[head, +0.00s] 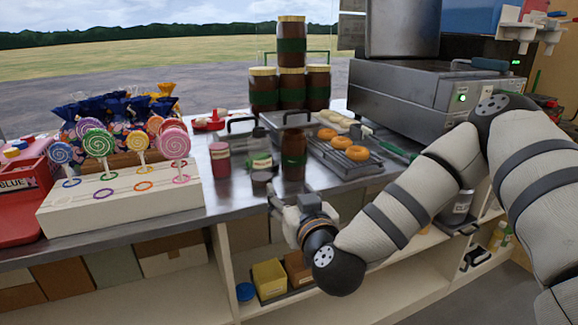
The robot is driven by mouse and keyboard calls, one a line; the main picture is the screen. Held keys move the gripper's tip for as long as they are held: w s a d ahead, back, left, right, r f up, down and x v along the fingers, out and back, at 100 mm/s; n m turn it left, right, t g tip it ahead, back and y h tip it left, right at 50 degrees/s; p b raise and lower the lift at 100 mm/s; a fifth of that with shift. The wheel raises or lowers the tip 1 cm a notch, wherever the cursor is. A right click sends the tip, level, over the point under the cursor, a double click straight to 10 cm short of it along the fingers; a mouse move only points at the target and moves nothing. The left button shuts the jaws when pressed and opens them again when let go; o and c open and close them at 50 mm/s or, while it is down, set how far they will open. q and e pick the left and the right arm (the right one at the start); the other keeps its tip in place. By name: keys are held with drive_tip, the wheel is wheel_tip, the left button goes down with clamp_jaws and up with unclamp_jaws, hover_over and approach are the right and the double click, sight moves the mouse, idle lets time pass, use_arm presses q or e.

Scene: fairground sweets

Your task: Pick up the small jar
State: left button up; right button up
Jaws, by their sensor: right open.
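Several small containers stand near the counter's front edge. One is a small red jar (220,162) with a pale lid. To its right is a small jar with a green and white label (259,160), with a low dark round item (262,178) in front of it. I cannot tell which one the task means. My right gripper (284,203) is open and looks empty, at the counter's front edge just below these jars. My left gripper is out of view.
Brown gold-lidded jars (291,90) are stacked behind. A lollipop stand (120,208) is at left; a doughnut tray (345,168) and a steel machine (430,95) are at right. Shelves with boxes (270,278) lie below the steel counter (228,195).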

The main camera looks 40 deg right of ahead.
sight(294, 147)
drive_tip(key=w+d+r, duration=0.1)
drive_tip(key=w+d, duration=0.2)
drive_tip(key=w+d+r+m+h+b, duration=0.1)
drive_tip(key=w+d+r, duration=0.1)
drive_tip(key=w+d, duration=0.1)
drive_tip(key=w+d+r+h, duration=0.1)
drive_tip(key=w+d, duration=0.2)
drive_tip(key=w, duration=0.2)
drive_tip(key=shift+r+b, duration=0.25)
drive_tip(key=shift+b, duration=0.05)
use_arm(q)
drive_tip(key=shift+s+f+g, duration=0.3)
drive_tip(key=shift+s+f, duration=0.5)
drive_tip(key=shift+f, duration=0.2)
use_arm(e)
drive_tip(key=c, duration=1.2)
